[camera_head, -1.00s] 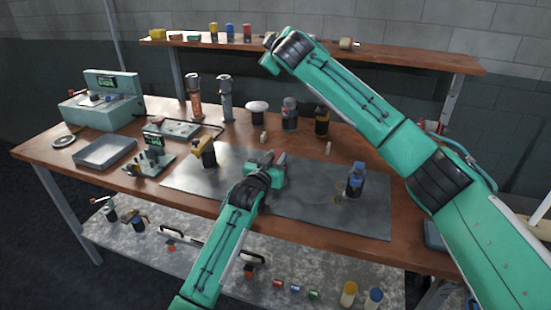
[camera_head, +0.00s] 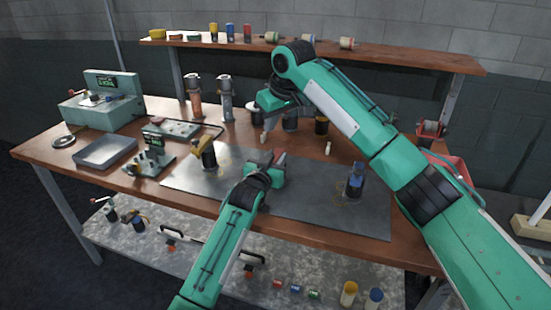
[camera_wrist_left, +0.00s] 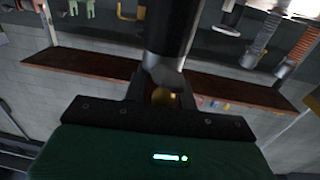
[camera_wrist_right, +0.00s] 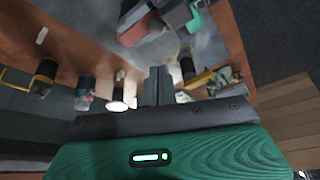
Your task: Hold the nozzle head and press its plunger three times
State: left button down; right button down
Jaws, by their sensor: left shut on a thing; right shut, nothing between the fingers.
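My left gripper (camera_head: 274,160) is low over the grey mat, shut on a piece that I take to be the nozzle head. In the left wrist view this piece is a large dark cylinder (camera_wrist_left: 172,30), with a small brass-coloured bit (camera_wrist_left: 162,96) at its base. In the head view it is mostly hidden by the gripper. I cannot make out its plunger. My right gripper (camera_head: 268,127) is shut and empty, pointing down above the table behind the left gripper. In the right wrist view its closed fingers (camera_wrist_right: 157,86) are apart from the left gripper (camera_wrist_right: 165,22).
A yellow-topped dark bottle (camera_head: 207,154) and a blue bottle (camera_head: 356,181) stand on the mat (camera_head: 310,205). Several bottles stand behind, including an amber one (camera_head: 321,124). A small pale peg (camera_head: 328,148) is nearby. The raised shelf (camera_head: 410,57) crosses the back.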

aim_at(269, 154)
jog(key=shift+f, duration=2.85)
jog(key=shift+f, duration=0.15)
jog(key=shift+f, duration=1)
jog(key=shift+r, duration=0.8)
jog(key=shift+f, duration=0.25)
